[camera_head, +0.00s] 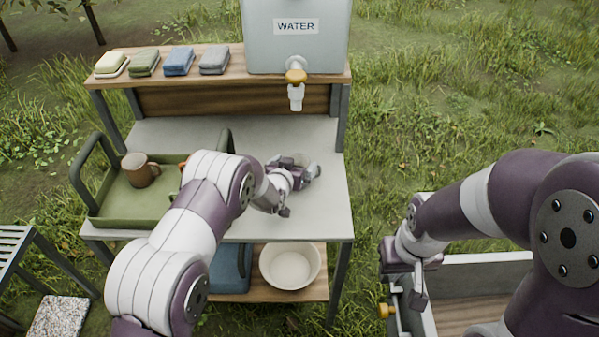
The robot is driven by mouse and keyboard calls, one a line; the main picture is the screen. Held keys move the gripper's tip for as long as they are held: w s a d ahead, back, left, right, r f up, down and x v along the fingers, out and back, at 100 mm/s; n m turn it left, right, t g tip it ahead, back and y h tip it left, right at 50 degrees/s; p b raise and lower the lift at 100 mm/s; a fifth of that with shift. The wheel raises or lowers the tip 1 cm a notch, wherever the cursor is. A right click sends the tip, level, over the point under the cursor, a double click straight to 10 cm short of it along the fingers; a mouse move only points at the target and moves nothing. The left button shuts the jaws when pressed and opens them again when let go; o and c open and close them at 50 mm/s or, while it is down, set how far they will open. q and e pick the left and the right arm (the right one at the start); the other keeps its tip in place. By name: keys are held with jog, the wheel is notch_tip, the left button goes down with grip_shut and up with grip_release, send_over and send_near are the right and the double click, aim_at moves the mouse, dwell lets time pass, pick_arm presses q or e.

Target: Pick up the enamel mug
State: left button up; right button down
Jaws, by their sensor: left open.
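A brown mug (136,172) stands upright in the green tray (122,222) at the left of the grey worktop. I cannot tell whether it is enamel. My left gripper (301,190) is open over the right part of the worktop, its fingers apart. A small pale rounded thing (301,158) shows just behind it, partly hidden by the gripper; I cannot tell if it is a mug or whether they touch. My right gripper (404,280) hangs beyond the worktop's right side, its fingers apart and nothing seen between them.
A water tank (296,48) with a tap (296,92) stands on the back shelf beside several folded cloths or sponges. A pale bowl (291,266) sits on the lower shelf. A crate (485,260) is at lower right. My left arm hides part of the tray.

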pick_arm(q)
jog(key=shift+w+f, duration=0.1)
jog(key=shift+w, duration=0.05)
jog(key=c, duration=1.6)
jog(key=shift+c, duration=0.2)
